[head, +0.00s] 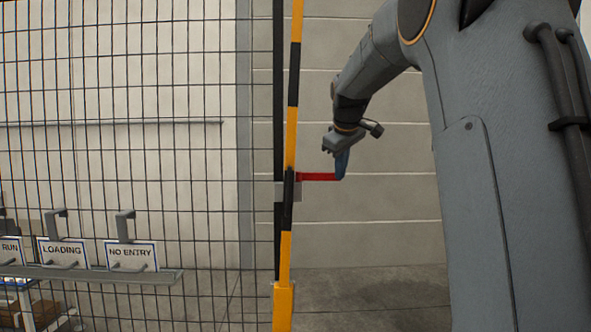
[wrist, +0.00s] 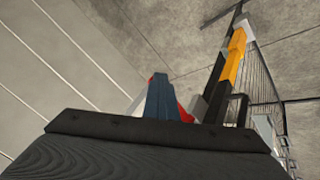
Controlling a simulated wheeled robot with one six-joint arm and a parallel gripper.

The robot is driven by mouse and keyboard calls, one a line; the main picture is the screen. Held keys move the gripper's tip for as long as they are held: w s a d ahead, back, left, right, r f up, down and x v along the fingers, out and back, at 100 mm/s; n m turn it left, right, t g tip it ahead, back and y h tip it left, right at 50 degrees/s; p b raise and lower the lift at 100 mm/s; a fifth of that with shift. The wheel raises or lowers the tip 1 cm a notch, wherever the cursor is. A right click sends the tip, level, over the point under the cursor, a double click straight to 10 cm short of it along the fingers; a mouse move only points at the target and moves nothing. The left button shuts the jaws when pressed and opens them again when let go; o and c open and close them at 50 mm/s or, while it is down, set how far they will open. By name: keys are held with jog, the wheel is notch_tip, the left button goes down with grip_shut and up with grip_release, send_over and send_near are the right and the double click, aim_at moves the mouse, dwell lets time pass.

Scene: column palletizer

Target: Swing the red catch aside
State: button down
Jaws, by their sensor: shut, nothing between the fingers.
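The red catch (head: 317,177) is a flat bar that sticks out level to the right from a grey bracket (head: 283,190) on the yellow and black post (head: 293,110). My gripper (head: 342,164) is at the bar's right end, its blue fingers pointing down. The fingers are shut and hold nothing. They overlap the bar's end in the head view; I cannot tell if they touch it. In the wrist view the shut fingers (wrist: 161,98) cover the middle of the catch, and red (wrist: 184,114) shows on both sides of them.
Right of the post, the space before the grey wall (head: 380,240) looks clear.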

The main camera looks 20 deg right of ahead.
jog(key=shift+w+d+r, duration=0.2)
jog(key=shift+w+d, duration=0.05)
jog(key=shift+d, duration=0.05)
dwell(0.5)
jog(key=shift+s, duration=0.1)
jog(key=s+r+b, duration=0.3)
jog(key=s+r, duration=0.4)
jog(key=s, duration=0.2)
jog(key=shift+s+r, duration=0.3)
jog(key=shift+r, duration=0.05)
